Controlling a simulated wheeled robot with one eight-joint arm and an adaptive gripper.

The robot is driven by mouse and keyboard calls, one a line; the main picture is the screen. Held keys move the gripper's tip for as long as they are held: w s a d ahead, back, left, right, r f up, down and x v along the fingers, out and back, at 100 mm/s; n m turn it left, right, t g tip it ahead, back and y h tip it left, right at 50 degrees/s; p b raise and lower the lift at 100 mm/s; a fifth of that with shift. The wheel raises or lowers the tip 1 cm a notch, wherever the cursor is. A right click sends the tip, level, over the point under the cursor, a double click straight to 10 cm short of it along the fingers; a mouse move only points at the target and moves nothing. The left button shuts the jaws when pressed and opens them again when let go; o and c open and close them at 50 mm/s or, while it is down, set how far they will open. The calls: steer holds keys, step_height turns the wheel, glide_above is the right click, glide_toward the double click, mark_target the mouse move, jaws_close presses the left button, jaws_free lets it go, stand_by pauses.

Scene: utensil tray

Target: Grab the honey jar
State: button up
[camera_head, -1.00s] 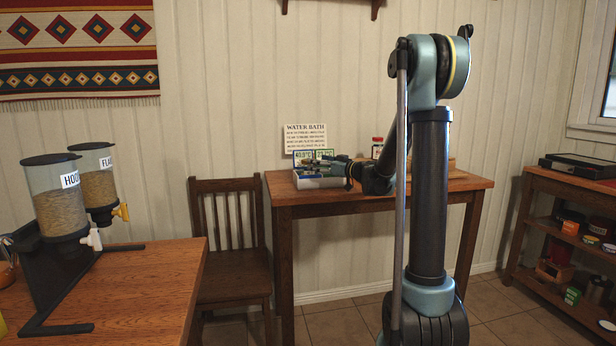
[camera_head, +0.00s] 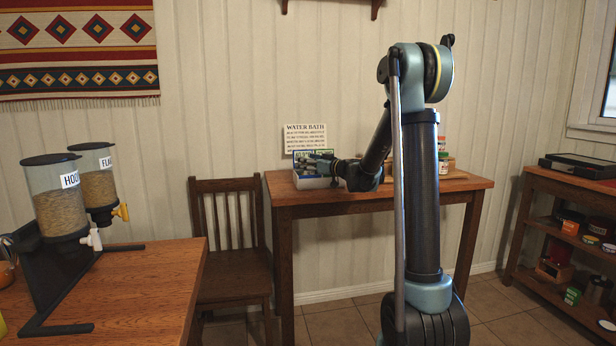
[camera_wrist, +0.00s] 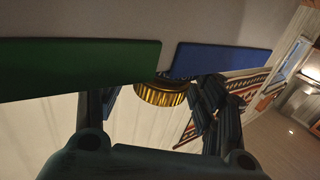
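In the wrist view a gold ribbed lid (camera_wrist: 160,93) shows between the two dark fingers of my gripper (camera_wrist: 158,104). I take it for the honey jar's lid; the jar's body is hidden behind the panels. The fingers are spread, with a visible gap between the left finger and the lid. The right finger looks close to the lid; contact cannot be told. In the head view my gripper (camera_head: 322,163) is over the white water bath (camera_head: 311,183) on the back table, and the jar is not distinguishable there.
A green panel (camera_wrist: 80,68) and a blue panel (camera_wrist: 221,59) lie close by in the wrist view. Jars (camera_head: 443,160) stand farther right on the wooden table (camera_head: 420,186), behind my arm. A sign (camera_head: 304,138) is behind the bath. A chair (camera_head: 230,240) stands left.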

steer(key=c, duration=1)
steer(key=shift+c, duration=0.2)
